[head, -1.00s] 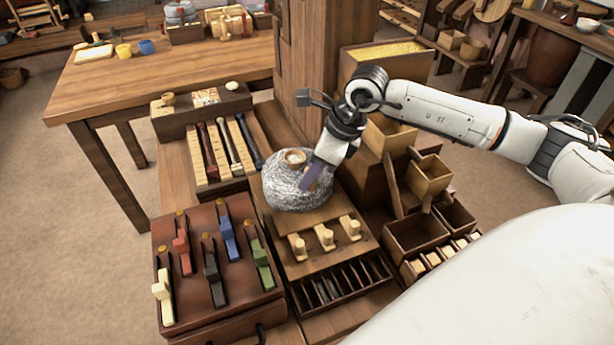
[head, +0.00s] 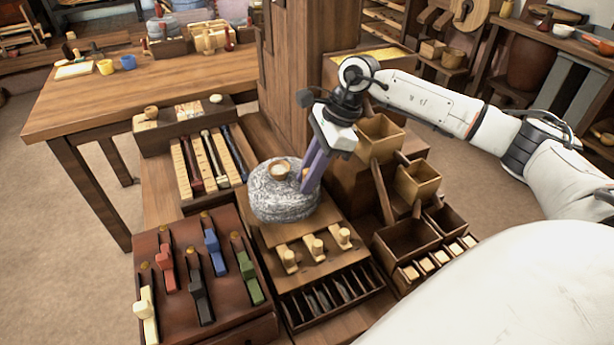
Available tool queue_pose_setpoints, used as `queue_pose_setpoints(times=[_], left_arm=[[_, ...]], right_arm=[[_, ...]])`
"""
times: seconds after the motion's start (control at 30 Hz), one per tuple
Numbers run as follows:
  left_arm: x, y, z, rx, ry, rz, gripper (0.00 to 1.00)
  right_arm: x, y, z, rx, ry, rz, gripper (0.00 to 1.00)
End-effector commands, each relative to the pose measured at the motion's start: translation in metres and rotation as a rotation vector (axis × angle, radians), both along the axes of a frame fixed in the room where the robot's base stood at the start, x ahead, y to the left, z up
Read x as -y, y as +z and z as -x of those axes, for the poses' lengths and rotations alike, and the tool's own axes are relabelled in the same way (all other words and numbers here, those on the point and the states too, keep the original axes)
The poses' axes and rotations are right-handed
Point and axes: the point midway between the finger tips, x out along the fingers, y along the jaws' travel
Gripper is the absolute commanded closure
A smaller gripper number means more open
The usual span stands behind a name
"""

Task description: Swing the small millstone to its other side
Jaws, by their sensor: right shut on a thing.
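My left gripper does not show.
A red-brown box with coloured levers (head: 195,300) stands at front left. Wooden pegs (head: 313,244) and a slotted tray (head: 338,293) are in front of the stone. A thick wooden post (head: 305,60) rises behind it. Wooden bins (head: 405,240) stand at right.

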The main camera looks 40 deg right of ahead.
Motion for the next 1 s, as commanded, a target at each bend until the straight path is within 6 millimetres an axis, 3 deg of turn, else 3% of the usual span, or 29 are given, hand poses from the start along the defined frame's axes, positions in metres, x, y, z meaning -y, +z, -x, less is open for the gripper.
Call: queue_pose_setpoints(times=[0.3,0.33,0.43,0.77,1.0], left_arm=[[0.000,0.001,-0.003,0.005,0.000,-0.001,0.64],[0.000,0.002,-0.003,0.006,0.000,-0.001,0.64],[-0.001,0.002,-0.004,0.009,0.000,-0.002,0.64],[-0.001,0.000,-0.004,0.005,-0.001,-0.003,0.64],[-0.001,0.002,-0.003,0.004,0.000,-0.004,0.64]], right_arm=[[0.001,0.002,-0.001,0.003,-0.001,0.001,1.00],[0.001,0.002,-0.001,0.002,-0.002,0.001,0.78],[0.001,0.001,-0.001,0.002,-0.002,0.001,0.62],[0.001,0.003,0.000,0.002,-0.001,0.001,0.62],[0.014,0.037,0.005,0.005,-0.003,0.001,0.62]])
